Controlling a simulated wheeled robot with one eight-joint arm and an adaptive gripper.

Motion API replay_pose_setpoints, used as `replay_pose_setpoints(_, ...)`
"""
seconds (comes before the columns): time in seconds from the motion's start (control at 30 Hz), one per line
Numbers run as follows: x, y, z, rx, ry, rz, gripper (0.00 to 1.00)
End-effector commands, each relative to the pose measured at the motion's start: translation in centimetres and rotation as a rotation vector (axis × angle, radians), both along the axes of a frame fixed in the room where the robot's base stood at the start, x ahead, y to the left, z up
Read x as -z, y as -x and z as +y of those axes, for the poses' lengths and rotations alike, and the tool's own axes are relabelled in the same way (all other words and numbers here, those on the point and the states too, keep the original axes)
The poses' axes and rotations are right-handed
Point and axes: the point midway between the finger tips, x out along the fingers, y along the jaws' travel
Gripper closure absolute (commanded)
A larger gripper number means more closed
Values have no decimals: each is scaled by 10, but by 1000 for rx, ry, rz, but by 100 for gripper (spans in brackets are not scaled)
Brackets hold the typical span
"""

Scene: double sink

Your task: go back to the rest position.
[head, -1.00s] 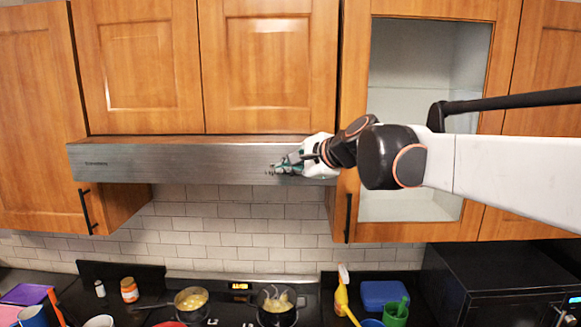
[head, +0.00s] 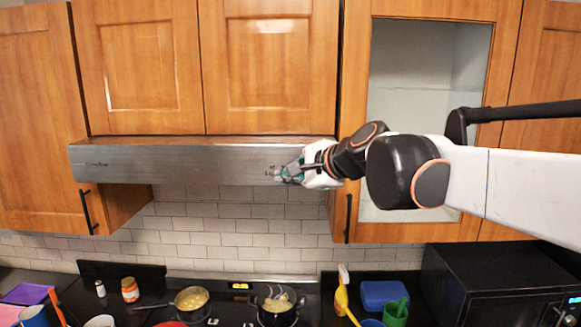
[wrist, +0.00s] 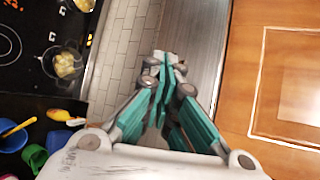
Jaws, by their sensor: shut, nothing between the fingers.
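My gripper (head: 283,173) is in front of the right part of the steel range hood (head: 170,165) in the head view, with my arm reaching in from the right. In the wrist view my gripper (wrist: 167,62) has its teal fingers brought together at the tips, with nothing between them. The hood (wrist: 192,50) shows behind the fingers there. I cannot tell whether the fingertips touch the hood's front.
Wooden cabinets (head: 265,60) fill the wall above the hood, and a glass-door cabinet (head: 430,60) is behind my arm. Below are a stove with two pans (head: 277,308), a yellow spray bottle (head: 342,295), a blue box (head: 383,293) and a black microwave (head: 500,285).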

Motion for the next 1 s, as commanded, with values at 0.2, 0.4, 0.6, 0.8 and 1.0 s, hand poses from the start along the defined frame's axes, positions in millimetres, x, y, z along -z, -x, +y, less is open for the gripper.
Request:
replay_pose_setpoints(0.2,0,13,0,0,1,-1,100)
replay_pose_setpoints(0.4,0,14,0,0,0,0,100)
replay_pose_setpoints(0.6,12,19,-3,-7,26,-8,100)
replay_pose_setpoints(0.8,83,53,-25,-64,203,-55,100)
replay_pose_setpoints(1.0,171,99,-55,-153,449,-108,100)
